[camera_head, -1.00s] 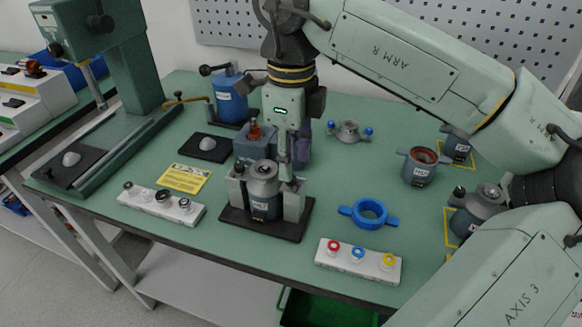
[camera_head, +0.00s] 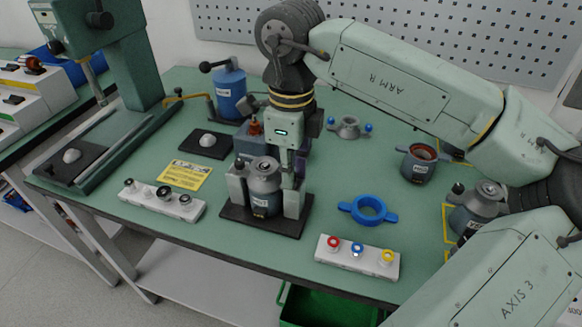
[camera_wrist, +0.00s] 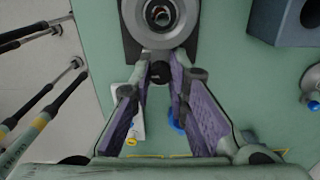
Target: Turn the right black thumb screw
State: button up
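The stator housing (camera_head: 264,186) stands upright between grey clamp blocks on a black base (camera_head: 262,225); its round top fills the upper middle of the wrist view (camera_wrist: 160,14). A black thumb screw (camera_head: 238,166) tops the left block. My gripper (camera_head: 291,182) points down over the right block (camera_head: 296,203) and hides that side's screw in the head view. In the wrist view a black knob (camera_wrist: 160,72), which looks like the right thumb screw, sits between the fingertips of my gripper (camera_wrist: 161,68). The fingers look open around it, with small gaps; contact is unclear.
A blue ring with handles (camera_head: 368,210) and a white block with coloured rings (camera_head: 357,258) lie right of the fixture. A white block with dark knobs (camera_head: 162,200) and a yellow card (camera_head: 184,177) lie left. A blue pump-like device (camera_head: 230,95) stands behind.

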grip_shut()
jog(key=shift+f+b, duration=0.1)
jog(key=shift+b, duration=0.2)
jog(key=m+b, duration=0.3)
jog(key=shift+f+m, duration=0.1)
jog(key=shift+m, duration=0.3)
jog(key=m+b, duration=0.1)
jog(key=m, duration=0.2)
jog(key=shift+m+b, duration=0.3)
jog(key=shift+b, duration=0.1)
jog(key=shift+m+b, duration=0.6)
jog(key=shift+m, duration=0.9)
jog(key=shift+r, duration=0.2)
